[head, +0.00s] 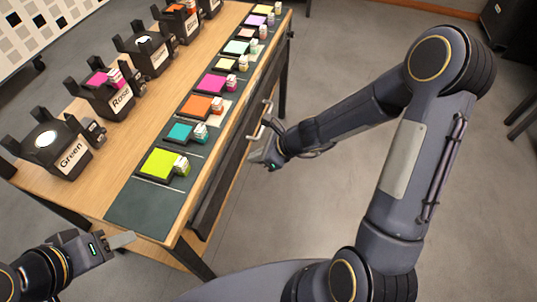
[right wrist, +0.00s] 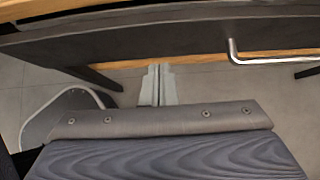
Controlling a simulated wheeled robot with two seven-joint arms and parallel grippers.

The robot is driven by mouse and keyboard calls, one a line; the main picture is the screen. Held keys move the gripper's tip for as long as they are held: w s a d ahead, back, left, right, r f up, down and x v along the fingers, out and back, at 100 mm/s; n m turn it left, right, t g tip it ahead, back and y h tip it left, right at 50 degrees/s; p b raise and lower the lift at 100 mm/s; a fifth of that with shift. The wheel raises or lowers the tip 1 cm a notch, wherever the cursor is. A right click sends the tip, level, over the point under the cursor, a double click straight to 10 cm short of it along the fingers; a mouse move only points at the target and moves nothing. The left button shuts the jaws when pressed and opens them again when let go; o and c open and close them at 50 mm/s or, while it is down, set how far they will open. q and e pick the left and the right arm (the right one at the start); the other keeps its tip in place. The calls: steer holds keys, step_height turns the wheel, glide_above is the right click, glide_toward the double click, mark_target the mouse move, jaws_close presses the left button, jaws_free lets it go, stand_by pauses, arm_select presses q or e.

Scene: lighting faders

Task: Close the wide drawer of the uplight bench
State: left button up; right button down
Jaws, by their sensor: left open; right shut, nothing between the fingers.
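The front also crosses the top of the right wrist view (right wrist: 150,40), with the handle (right wrist: 236,52) at right. How far it stands out is unclear. My right gripper (head: 261,156) is shut and empty beside the front, near the handle. My left gripper (head: 122,241) is open and empty near the bench's near corner.
A dark mat (head: 137,214) on the bench carries a row of coloured gel swatches with small labelled blocks. Several black lamps, including one marked Green (head: 62,150), stand along the left.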

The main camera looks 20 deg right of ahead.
steer(key=w+a, duration=0.2)
steer(key=a, duration=0.1)
steer(key=shift+f+p, duration=0.1)
steer(key=shift+p, duration=0.3)
steer(key=shift+w+a, duration=0.2)
steer(key=shift+a, duration=0.1)
